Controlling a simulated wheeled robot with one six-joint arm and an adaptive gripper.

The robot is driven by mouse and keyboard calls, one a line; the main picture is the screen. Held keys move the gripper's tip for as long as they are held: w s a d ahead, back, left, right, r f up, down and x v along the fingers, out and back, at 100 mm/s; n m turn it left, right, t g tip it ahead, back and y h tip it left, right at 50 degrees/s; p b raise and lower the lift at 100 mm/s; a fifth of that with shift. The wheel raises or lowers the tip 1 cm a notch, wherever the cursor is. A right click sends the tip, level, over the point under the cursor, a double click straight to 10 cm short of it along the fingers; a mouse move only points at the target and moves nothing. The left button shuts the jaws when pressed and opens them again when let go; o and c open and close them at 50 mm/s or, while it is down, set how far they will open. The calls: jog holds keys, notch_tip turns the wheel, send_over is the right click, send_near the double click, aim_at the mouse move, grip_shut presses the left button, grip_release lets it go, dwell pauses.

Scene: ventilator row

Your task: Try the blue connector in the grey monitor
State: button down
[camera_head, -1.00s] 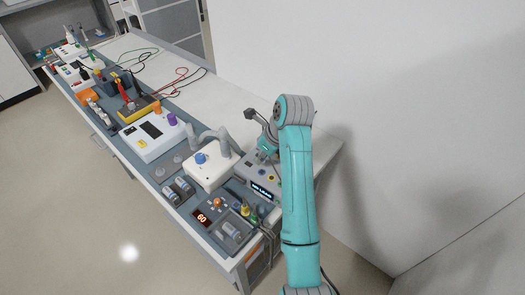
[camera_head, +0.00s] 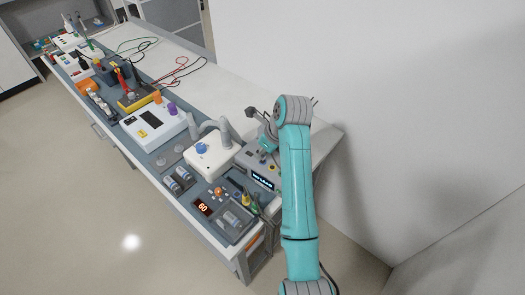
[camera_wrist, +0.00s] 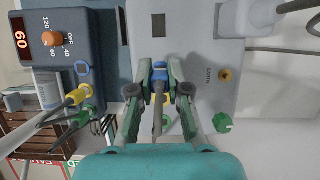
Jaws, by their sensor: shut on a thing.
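The grey monitor (camera_wrist: 190,35) fills the middle of the wrist view, and its lit display (camera_head: 262,179) shows in the head view. My gripper (camera_wrist: 160,75) is shut on the blue connector (camera_wrist: 159,70), whose grey cable trails back between the fingers. The connector is at the monitor's face; I cannot tell whether it is seated in a socket. A yellow patch shows just behind it, partly hidden by the cable. A gold-ringed socket (camera_wrist: 224,75) and a green round part (camera_wrist: 222,122) lie to the right.
A blue-grey box (camera_wrist: 75,50) with a red "60" display and orange knob stands beside the monitor. Yellow (camera_wrist: 78,95) and green (camera_wrist: 84,116) cabled connectors are near it. A white device (camera_head: 211,155) with grey hoses adjoins the monitor. The wall is close on the right.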

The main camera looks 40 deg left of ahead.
jog(key=shift+f, duration=0.9)
dwell(0.3)
dwell(0.4)
jog(key=c, duration=1.1)
grip_release()
jog(key=shift+o, duration=0.2)
jog(key=v, duration=0.7)
jog(key=shift+r, duration=0.25)
jog(key=shift+d, duration=0.15)
